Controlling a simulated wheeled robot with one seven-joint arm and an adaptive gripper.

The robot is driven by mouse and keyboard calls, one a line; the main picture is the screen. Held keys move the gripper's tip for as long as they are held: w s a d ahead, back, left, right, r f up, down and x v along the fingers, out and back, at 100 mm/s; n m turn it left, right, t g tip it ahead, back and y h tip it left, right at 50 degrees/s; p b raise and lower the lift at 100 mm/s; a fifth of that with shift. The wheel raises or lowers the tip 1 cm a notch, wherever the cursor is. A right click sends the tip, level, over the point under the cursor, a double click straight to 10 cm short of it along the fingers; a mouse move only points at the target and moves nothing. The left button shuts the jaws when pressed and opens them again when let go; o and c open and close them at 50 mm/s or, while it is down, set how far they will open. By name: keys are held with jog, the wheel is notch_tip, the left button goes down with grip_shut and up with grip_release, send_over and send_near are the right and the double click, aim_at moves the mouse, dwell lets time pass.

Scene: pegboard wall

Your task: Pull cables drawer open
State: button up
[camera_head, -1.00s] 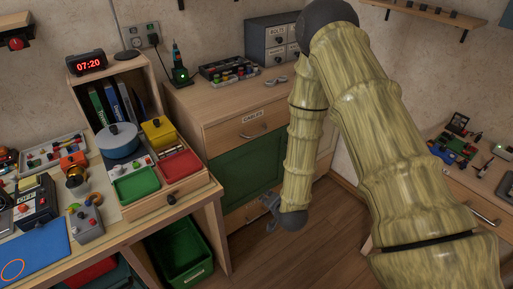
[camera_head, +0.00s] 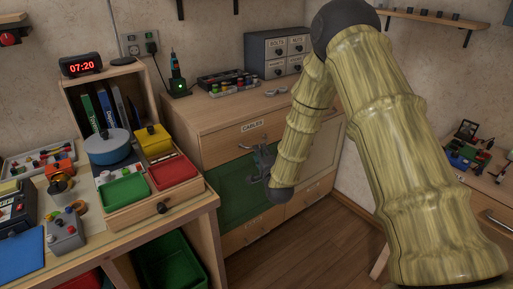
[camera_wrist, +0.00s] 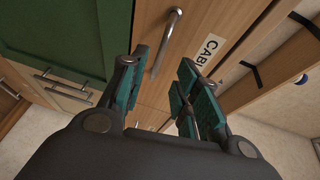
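The cables drawer (camera_head: 222,146) is the top wooden drawer of the cabinet at the back, with a "CABLES" label and a bar handle (camera_head: 254,143). It looks closed. The handle also shows in the wrist view (camera_wrist: 166,43), upright in the picture, beside the label (camera_wrist: 208,52). My gripper (camera_head: 258,155) is just below and in front of the handle, before the upper edge of the green panel. In the wrist view my gripper (camera_wrist: 160,85) has its fingers spread, with the handle beyond the fingertips, nearer the left finger. Nothing is between the fingers.
A green panel (camera_head: 225,185) and a lower drawer (camera_head: 247,232) are under the cables drawer. The workbench (camera_head: 165,228) with trays stands close on the left. A grey small-drawer box (camera_head: 275,55) stands on the cabinet top. Wooden floor (camera_head: 310,250) is free in front.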

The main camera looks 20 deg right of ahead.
jog(key=w, duration=0.5)
jog(key=w+f, duration=0.1)
jog(key=w, duration=0.1)
jog(key=shift+w+d, duration=0.15)
jog(key=shift+d, duration=0.05)
grip_shut()
